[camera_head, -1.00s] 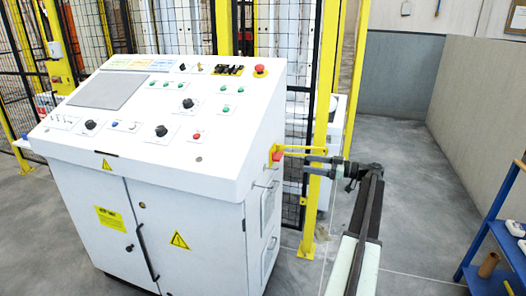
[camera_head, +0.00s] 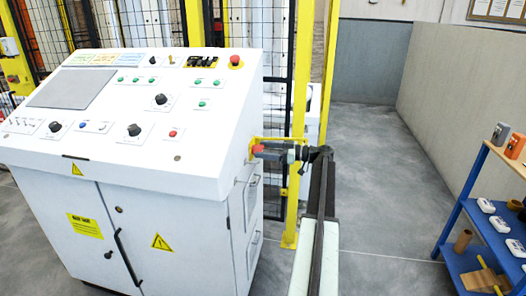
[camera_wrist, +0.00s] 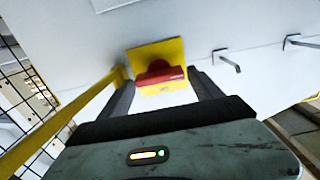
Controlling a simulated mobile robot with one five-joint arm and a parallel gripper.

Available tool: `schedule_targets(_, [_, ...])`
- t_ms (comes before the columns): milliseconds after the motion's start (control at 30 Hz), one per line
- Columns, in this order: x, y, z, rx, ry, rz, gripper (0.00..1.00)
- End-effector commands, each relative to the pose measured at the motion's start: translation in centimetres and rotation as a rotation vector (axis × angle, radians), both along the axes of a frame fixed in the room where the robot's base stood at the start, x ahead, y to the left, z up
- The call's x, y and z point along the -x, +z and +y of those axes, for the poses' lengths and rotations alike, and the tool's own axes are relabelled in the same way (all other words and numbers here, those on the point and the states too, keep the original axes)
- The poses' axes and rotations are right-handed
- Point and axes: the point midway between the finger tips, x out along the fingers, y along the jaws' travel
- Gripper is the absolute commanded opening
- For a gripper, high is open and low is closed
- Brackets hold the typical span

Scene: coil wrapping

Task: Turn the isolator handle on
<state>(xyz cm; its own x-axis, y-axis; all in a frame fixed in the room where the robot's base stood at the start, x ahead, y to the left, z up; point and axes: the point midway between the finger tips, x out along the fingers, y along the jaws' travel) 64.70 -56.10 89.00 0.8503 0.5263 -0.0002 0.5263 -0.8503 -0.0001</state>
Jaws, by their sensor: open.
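The isolator handle (camera_wrist: 160,74) is red and sits on a yellow plate (camera_wrist: 168,51) on the side wall of the white control cabinet. In the wrist view it lies between and just beyond the tips of my open gripper (camera_wrist: 160,84). The jaws stand on either side; I cannot tell whether they touch it. In the head view the red handle (camera_head: 257,149) shows at the cabinet's right side, with my gripper (camera_head: 268,151) right up at it, partly hiding the plate.
The white control cabinet (camera_head: 150,190) fills the left. A yellow fence post (camera_head: 298,120) stands close behind my gripper. Two bracket handles (camera_wrist: 228,61) stick out from the cabinet side. A blue shelf (camera_head: 455,225) with small items stands at the right; the floor between is clear.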

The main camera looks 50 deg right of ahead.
Motion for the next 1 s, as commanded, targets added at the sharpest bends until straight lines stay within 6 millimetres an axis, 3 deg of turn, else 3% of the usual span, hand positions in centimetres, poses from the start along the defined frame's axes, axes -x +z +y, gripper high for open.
schedule_targets(167, [-0.01, 0.00, -0.01, 0.000, 0.000, 0.000, 0.75])
schedule_targets(333, [0.01, 0.00, 0.01, 0.000, 0.000, 0.000, 0.27])
schedule_targets(367, [0.01, -0.01, 0.02, 0.000, 0.000, 0.000, 0.25])
schedule_targets(400, [-0.09, -0.01, 0.84, 0.000, 0.004, 0.000, 0.25])
schedule_targets(667, [0.03, -0.07, 0.23, -0.034, 0.007, 0.023, 0.25])
schedule_targets(1000, [0.02, -0.13, 0.08, -0.228, 0.006, 0.146, 0.25])
